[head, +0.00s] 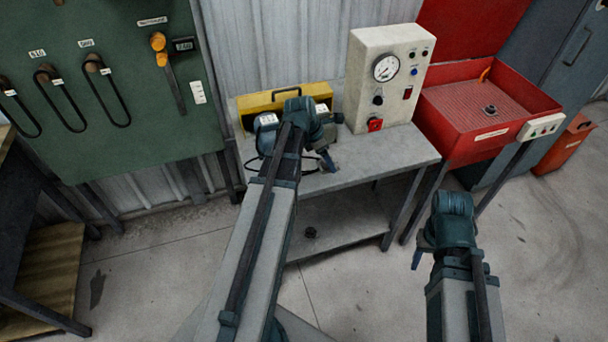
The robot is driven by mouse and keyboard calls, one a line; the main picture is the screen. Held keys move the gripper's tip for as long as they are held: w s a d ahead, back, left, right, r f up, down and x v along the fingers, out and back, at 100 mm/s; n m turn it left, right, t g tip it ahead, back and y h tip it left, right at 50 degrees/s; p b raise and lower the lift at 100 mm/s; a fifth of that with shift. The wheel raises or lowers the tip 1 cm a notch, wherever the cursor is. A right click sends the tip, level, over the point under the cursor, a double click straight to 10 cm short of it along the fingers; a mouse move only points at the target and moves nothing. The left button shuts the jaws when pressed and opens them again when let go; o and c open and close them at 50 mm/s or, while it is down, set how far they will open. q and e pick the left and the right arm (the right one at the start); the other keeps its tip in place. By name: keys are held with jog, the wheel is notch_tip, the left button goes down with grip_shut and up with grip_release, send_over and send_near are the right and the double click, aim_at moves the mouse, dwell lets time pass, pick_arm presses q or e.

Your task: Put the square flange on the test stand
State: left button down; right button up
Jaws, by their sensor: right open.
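What appears to be the test stand is a grey bench (402,154) with a pale gauge panel (362,89) at its back. I cannot clearly make out a square flange. A small dark part (489,110) lies in the red tray, and another small dark piece (310,232) is on the bench's lower shelf; their shapes are too small to tell. My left gripper (328,160) is over the bench top, in front of the panel, partly hidden by its own wrist. My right gripper (418,259) is open, low in front of the bench's right end.
A yellow case (318,89) stands at the back of the bench, behind my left arm. A red basin (540,103) adjoins the bench on the right. A green tool board (130,140) hangs at left. A dark table (22,240) stands far left. Floor between is clear.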

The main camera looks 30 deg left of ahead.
pick_arm(q)
jog(key=d+r+p, duration=0.1)
jog(key=d+r, duration=0.1)
jog(key=d, duration=0.8)
jog(key=a+f+b, duration=0.1)
jog(key=a, duration=0.4)
jog(key=a+f+b, duration=0.1)
jog(key=a+f, duration=0.1)
jog(key=a, duration=0.3)
jog(key=s+a+f+b, duration=0.1)
jog(key=a+b, duration=0.1)
jog(key=a, duration=0.4)
jog(key=shift+f, duration=0.25)
jog(key=shift+f+b, duration=0.3)
jog(key=shift+b, duration=0.05)
jog(key=shift+f+b, duration=0.65)
grip_release()
jog(key=shift+r, duration=0.2)
